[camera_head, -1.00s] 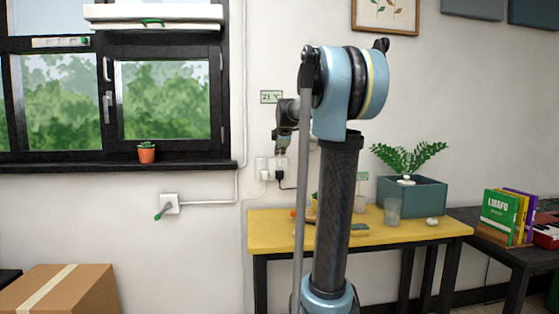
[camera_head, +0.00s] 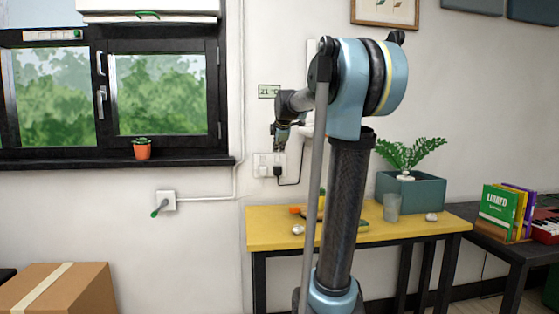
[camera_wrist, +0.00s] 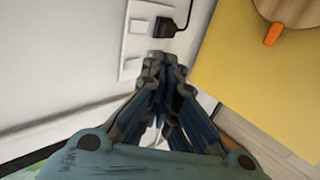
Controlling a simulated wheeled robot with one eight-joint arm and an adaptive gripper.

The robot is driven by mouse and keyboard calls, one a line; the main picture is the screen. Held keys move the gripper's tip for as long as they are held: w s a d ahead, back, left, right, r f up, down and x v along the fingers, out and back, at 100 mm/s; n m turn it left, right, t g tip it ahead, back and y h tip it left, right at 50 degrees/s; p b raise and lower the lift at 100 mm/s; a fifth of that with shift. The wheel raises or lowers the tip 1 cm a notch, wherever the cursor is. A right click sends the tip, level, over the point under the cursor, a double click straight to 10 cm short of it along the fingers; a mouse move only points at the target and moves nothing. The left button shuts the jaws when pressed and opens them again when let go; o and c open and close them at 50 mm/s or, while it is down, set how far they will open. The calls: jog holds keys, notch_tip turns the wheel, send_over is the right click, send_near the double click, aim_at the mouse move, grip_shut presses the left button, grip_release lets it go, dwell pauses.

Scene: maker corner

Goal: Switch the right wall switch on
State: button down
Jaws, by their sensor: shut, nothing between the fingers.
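A white wall plate (camera_head: 263,166) is on the wall left of my arm, with a black plug and cord at its lower right. In the wrist view the white plate (camera_wrist: 136,42) shows two pale square parts, one beside the black plug and one nearer my fingers. I cannot tell which parts are switches or their on/off state. My gripper (camera_head: 279,149) is at the upper edge of the plate in the head view. In the wrist view my gripper (camera_wrist: 165,60) is shut and empty, its tips close to the plate; contact is unclear. The fingers hide part of the wall.
A yellow table (camera_head: 400,237) stands below the plate, with a planter (camera_head: 415,193) and a glass. A lever switch (camera_head: 166,201) is on the wall farther left, under the window. A cardboard box (camera_head: 65,290) is at lower left.

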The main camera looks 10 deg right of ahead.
jog(key=shift+d, duration=0.15)
send_near(278, 159)
jog(key=shift+w+a+f, duration=0.25)
jog(key=shift+w+f, duration=0.5)
jog(key=shift+f, duration=0.3)
jog(key=shift+w+a+f, duration=0.2)
jog(key=shift+w+f, duration=0.5)
jog(key=shift+f, duration=0.3)
jog(key=shift+w+a+f, duration=0.25)
jog(key=shift+w+f, duration=0.5)
jog(key=shift+f, duration=0.3)
